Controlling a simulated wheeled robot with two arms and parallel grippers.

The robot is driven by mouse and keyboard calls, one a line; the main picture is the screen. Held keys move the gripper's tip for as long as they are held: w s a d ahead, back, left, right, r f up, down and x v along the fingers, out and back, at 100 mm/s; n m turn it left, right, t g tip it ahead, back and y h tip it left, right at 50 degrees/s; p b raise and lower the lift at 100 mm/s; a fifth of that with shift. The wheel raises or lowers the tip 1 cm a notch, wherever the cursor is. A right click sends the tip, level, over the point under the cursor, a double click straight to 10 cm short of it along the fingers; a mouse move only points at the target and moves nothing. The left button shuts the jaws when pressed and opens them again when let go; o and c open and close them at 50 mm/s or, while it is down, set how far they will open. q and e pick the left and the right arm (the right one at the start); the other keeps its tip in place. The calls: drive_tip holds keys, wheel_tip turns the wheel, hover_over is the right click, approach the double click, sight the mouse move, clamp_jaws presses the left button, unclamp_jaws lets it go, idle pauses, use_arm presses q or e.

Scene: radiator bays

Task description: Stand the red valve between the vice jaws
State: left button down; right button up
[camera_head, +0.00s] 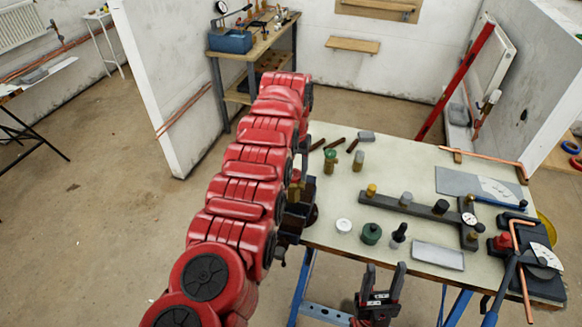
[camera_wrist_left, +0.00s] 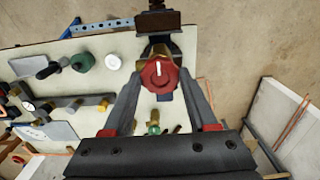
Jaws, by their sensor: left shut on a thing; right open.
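The red valve (camera_wrist_left: 159,74) has a round red knob with a white mark and brass parts around it. My left gripper (camera_wrist_left: 161,78) is shut on it, one finger on each side. In the head view, the dark vice (camera_head: 291,222) sits at the table's left edge, and my red left arm reaches over it, hiding most of the left gripper and the valve. Dark metal of the vice shows just beyond the valve in the wrist view (camera_wrist_left: 158,20). I cannot tell whether the valve's body touches the jaws. My right gripper (camera_head: 384,283) is open and empty before the table's front edge.
The table (camera_head: 330,222) holds a dark fixture bar (camera_head: 415,208) with fittings, a white cap (camera_head: 343,225), a green-topped jar (camera_head: 371,234), a grey tray (camera_head: 438,255) and two upright fittings near the back left. A pipe bender (camera_head: 530,262) stands at the right.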

sight(293, 191)
use_arm(q)
drive_tip(key=shift+s+f, duration=0.15)
drive_tip(key=shift+f, duration=1.1)
drive_tip(key=shift+a+f+b, duration=0.1)
drive_tip(key=shift+f+b, duration=0.2)
drive_tip(key=shift+f, duration=0.6)
drive_tip(key=shift+f+b, duration=1.2)
drive_tip(key=shift+f, duration=0.85)
drive_tip(key=shift+c, duration=0.6)
unclamp_jaws()
